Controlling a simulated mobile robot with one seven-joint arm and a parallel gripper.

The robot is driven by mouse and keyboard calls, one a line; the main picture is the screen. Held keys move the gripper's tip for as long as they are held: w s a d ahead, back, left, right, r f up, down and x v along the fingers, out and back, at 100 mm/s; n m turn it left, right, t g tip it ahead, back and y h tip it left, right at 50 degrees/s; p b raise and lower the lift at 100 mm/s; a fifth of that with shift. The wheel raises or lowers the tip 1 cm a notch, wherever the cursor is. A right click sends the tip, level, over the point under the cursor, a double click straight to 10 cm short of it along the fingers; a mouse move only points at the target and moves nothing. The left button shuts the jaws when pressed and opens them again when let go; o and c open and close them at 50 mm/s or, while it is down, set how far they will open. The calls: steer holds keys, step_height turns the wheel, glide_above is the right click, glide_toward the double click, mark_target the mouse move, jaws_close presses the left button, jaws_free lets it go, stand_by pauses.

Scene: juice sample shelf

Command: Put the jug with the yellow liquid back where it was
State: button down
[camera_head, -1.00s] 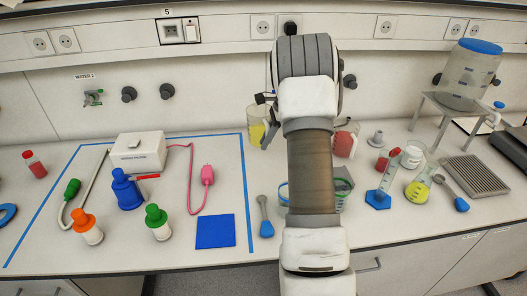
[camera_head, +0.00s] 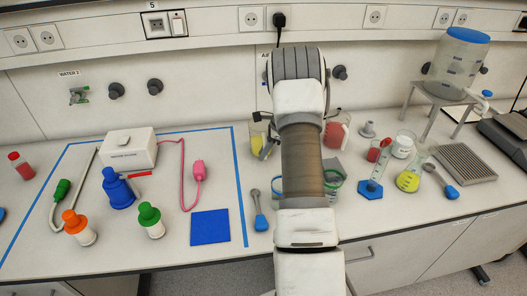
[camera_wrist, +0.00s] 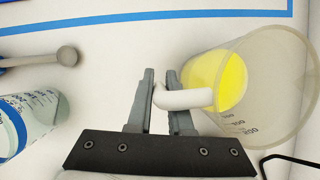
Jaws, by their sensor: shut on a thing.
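The jug with yellow liquid (camera_head: 256,141) is a clear, graduated jug. It shows just left of my arm, near the back of the bench, partly hidden by the arm. In the wrist view the same jug (camera_wrist: 245,85) is at the right, its white handle (camera_wrist: 185,98) pointing left. My gripper (camera_wrist: 164,98) is shut on that handle, with a finger on either side. In the head view my gripper is mostly hidden behind the arm. I cannot tell whether the jug's base touches the bench.
A jug with red liquid (camera_head: 336,131) stands right of my arm. A conical flask with yellow liquid (camera_head: 409,180) stands further right. A spoon (camera_head: 260,212) lies left of the arm, beside the blue tape line (camera_head: 239,190). Green-rimmed glassware (camera_head: 333,180) is partly behind my arm.

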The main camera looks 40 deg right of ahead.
steer(key=c, duration=0.8)
jaws_free()
steer(key=shift+c, duration=0.2)
steer(key=v, duration=1.2)
steer(key=s+a+r+n, duration=0.2)
steer(key=a+r+n, duration=0.4)
steer(key=a+r, duration=0.45)
steer(key=s+a+r+n+h, duration=0.1)
steer(key=s+a+r+n, duration=0.3)
steer(key=s+a+n, duration=0.4)
steer(key=s+a+r+n+h, duration=0.2)
steer(key=s+a+r+n, duration=0.3)
steer(key=a, duration=0.5)
steer(key=s+a+f+n+t, duration=0.2)
steer(key=s+n, duration=0.4)
steer(key=s, duration=0.4)
steer(key=shift+s+a+f+h+b, duration=0.25)
steer(key=shift+a+f+b, duration=0.3)
steer(key=shift+a, duration=0.7)
